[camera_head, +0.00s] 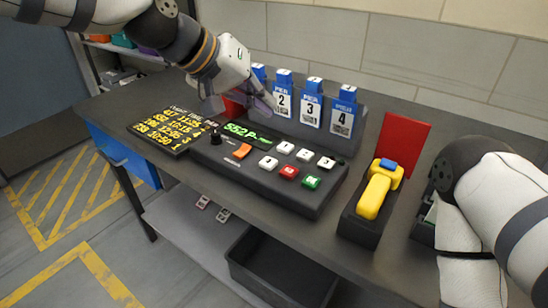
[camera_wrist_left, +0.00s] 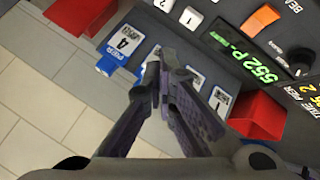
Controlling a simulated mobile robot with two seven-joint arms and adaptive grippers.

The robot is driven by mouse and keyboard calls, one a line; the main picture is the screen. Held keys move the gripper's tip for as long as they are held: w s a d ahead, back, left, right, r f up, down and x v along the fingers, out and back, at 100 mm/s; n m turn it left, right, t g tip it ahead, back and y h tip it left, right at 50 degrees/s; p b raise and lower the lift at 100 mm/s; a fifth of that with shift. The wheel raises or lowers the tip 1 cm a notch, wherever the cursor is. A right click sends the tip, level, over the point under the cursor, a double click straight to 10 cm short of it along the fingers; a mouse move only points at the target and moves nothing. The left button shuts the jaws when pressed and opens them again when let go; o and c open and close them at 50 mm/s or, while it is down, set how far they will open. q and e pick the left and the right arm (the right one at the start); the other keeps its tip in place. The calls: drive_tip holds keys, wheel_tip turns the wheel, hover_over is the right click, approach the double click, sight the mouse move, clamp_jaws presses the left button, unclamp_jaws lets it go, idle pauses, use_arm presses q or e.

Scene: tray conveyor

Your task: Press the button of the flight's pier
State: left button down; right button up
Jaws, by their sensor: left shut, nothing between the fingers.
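The black control panel (camera_head: 255,178) has a green-lit display (camera_head: 243,134) reading 552 and a letter P; the rest is unclear. White buttons (camera_head: 304,155), a red button (camera_head: 289,171), a green button (camera_head: 312,182) and an orange switch (camera_head: 241,151) sit on it. The flight board (camera_head: 172,131), with yellow rows of flights and times, stands left of the panel; its pier column is too small to read surely. My left gripper (camera_head: 266,101) is shut and empty, above the panel's back edge. In the left wrist view its fingers (camera_wrist_left: 159,75) hide part of the pier signs. My right gripper is out of view.
Blue-topped pier signs, including the one numbered 4 (camera_head: 343,117), stand behind the panel. A yellow scanner (camera_head: 374,196) sits in a black holder before a red plate (camera_head: 403,143). A black bin (camera_head: 283,270) lies below the table. My right arm is at the right.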

use_arm(q)
drive_tip(key=b, duration=0.2)
hover_over(265, 160)
wheel_tip(265, 160, down, 7)
drive_tip(key=shift+f, duration=0.9)
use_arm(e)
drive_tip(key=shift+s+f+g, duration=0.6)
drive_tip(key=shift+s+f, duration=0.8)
use_arm(q)
drive_tip(key=shift+f, duration=0.15)
drive_tip(key=shift+f, duration=0.3)
drive_tip(key=shift+f, duration=0.5)
drive_tip(key=shift+r+p, duration=0.3)
drive_tip(key=shift+r, duration=0.65)
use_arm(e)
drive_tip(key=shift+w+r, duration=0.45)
